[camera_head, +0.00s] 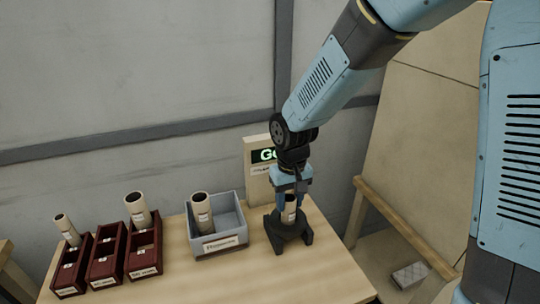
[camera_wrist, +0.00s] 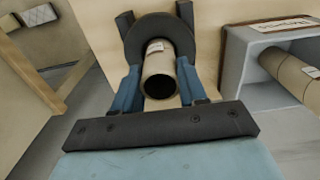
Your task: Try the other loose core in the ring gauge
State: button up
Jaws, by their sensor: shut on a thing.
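My gripper (camera_head: 290,203) points down over the ring gauge (camera_head: 288,238), a dark stand at the right of the bench. Its blue fingers are shut on a pale, labelled core (camera_head: 291,212), which stands about upright. In the wrist view the fingers (camera_wrist: 159,68) lie on either side of this core (camera_wrist: 158,58), and the gauge's dark ring (camera_wrist: 134,38) surrounds its far end. How deep the core sits in the ring is hidden. Another core (camera_head: 201,208) leans in the grey bin (camera_head: 235,236); it also shows in the wrist view (camera_wrist: 290,76).
Dark red boxes stand at the left; a core (camera_head: 138,209) rises from the right one (camera_head: 158,262) and a thinner core (camera_head: 66,230) from the left one (camera_head: 57,276). A display panel (camera_head: 256,160), with "Go" partly visible, stands behind the gauge. The bench front (camera_head: 300,285) is clear.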

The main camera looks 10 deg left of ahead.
jog(key=shift+r, duration=0.1)
jog(key=shift+w+r, duration=0.15)
jog(key=shift+r, duration=5.25)
